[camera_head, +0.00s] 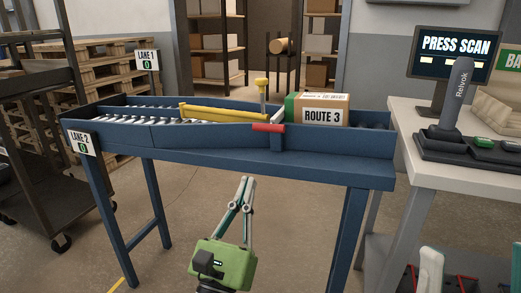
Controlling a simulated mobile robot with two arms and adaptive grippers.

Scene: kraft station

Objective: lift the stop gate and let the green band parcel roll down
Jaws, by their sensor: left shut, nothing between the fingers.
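The green band parcel (321,109) is a cardboard box marked ROUTE 3, with a green band at its left end. It sits at the right of the blue roller conveyor (330,170). My left gripper (246,181) is shut and empty, fingers pointing up, in front of and below the conveyor, apart from the handle. My right gripper is not in view.
A yellow bar (222,114) lies slantwise across the rollers, with a yellow-knobbed post (262,88) at its right end. Signs LANE 1 (147,60) and LANE 2 (82,143) mark the left end. A white table (440,160) with a scanner (457,95) stands right.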

